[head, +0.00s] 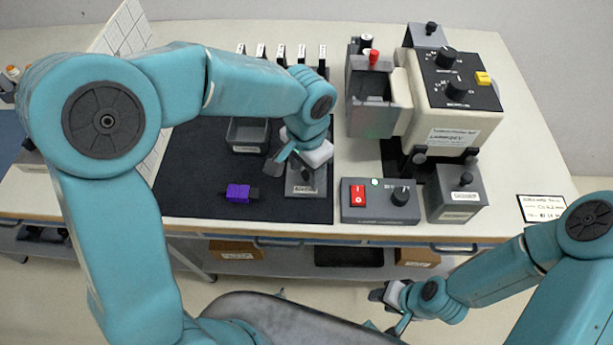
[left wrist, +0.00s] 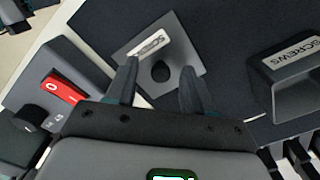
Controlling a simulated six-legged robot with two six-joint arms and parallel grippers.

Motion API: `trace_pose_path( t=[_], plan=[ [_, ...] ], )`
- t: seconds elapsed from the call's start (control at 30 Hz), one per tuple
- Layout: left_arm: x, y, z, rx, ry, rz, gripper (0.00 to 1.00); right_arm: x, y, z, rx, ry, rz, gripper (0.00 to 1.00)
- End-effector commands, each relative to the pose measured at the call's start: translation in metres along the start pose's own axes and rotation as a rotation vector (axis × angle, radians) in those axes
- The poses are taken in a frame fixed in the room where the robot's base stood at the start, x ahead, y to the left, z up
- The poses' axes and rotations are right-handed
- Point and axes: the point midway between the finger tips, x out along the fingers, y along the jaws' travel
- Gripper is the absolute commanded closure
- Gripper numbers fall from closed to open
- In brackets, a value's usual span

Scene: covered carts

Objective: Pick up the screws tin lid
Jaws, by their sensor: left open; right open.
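The screws tin lid (head: 306,184) is a flat grey square with a dark round knob and a white label. It lies on the dark mat, beside the tin. In the left wrist view the lid (left wrist: 148,44) shows its SCREWS label. My left gripper (head: 290,167) is open over the lid and partly hides it in the head view. In the left wrist view its fingertips (left wrist: 159,71) appear on either side of the knob; their height cannot be told. The open grey screws tin (head: 248,149) stands behind and left of the lid. My right gripper (head: 391,304) is open, low in front of the table.
A grey control box (head: 380,201) with a red switch stands just right of the mat (head: 190,190). A beige machine (head: 450,100) stands behind it. A purple block with dark ends (head: 238,192) lies left of the lid. Several black labelled clips (head: 281,55) line the back.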

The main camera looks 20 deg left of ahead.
Motion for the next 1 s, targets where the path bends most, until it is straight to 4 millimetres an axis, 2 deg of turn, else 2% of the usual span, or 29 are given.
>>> trace_pose_path(
  t=[0.07,0.1,0.17,0.2,0.27,0.67,0.87,1.0],
  plan=[
    [0.000,0.000,0.000,0.000,0.000,0.000,0.48,0.000,0.000,0.000,0.000,0.000,0.000,0.57],
    [0.000,0.000,0.000,0.000,0.000,0.000,0.51,0.000,0.000,0.000,0.000,0.000,0.000,0.57],
    [0.000,0.000,0.000,0.000,0.000,0.000,0.70,0.000,0.000,0.000,0.000,0.000,0.000,0.57],
    [0.000,0.000,0.000,0.000,0.000,0.000,0.83,0.000,0.000,0.000,0.000,0.000,0.000,0.57],
    [-0.001,0.000,0.000,0.000,0.000,0.000,1.00,0.000,0.000,0.000,0.000,0.000,0.000,0.57],
    [-0.006,0.000,-0.001,-0.001,0.003,-0.001,1.00,0.000,0.000,0.000,0.000,0.000,0.000,0.57],
    [-0.035,0.000,-0.001,0.000,0.007,-0.002,1.00,-0.001,0.000,0.000,0.000,0.000,0.000,0.57],
    [-0.076,0.000,-0.002,-0.001,0.010,-0.003,1.00,-0.003,-0.001,0.000,0.000,0.000,0.000,0.57]
  ],
)
